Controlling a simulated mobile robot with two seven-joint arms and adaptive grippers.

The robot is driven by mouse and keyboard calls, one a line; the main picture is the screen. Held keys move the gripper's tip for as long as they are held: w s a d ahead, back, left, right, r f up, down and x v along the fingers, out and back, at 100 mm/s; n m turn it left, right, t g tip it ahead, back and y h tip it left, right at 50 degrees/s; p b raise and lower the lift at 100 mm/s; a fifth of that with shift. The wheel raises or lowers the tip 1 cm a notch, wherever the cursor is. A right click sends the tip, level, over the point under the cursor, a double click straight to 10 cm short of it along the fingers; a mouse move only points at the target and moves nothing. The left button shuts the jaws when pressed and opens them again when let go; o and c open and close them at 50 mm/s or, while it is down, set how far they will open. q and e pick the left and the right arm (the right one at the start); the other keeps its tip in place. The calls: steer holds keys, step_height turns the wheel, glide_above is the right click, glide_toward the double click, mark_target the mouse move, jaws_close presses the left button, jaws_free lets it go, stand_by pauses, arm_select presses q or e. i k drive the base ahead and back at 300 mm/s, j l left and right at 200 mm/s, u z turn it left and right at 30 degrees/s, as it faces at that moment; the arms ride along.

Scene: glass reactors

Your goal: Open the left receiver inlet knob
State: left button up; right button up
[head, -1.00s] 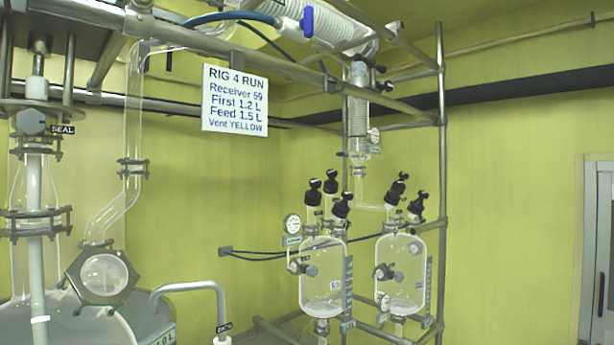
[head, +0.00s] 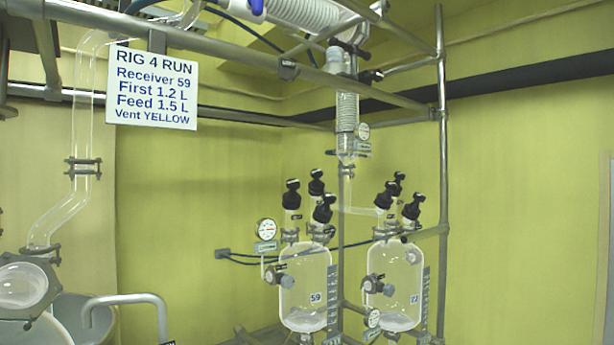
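The left receiver (head: 304,292) is a clear glass vessel labelled 59, standing at the lower middle of the head view. Several black knobs cap its necks: one at left (head: 292,192), one behind at the top (head: 316,182) and one at right (head: 323,209). A side valve (head: 286,281) sticks out of its front left. I cannot tell which knob is the inlet one or whether it is open. The right receiver (head: 398,285), labelled 22, stands beside it with similar black knobs. Neither of my grippers is in view.
A white sign (head: 154,88) hangs from a metal rail at upper left. A round gauge (head: 266,229) stands left of the left receiver. A steel post (head: 442,160) rises right of the receivers. A bent grey pipe (head: 125,300) and glass parts fill the lower left.

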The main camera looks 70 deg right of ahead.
mark_target(315, 175)
steer(key=k+l+u, duration=0.1)
steer(key=k+l, duration=0.15)
steer(key=l, duration=0.15)
steer(key=k+l+u, duration=0.15)
steer(key=l, duration=0.25)
steer(key=k+l, duration=0.65)
steer(key=l, duration=0.15)
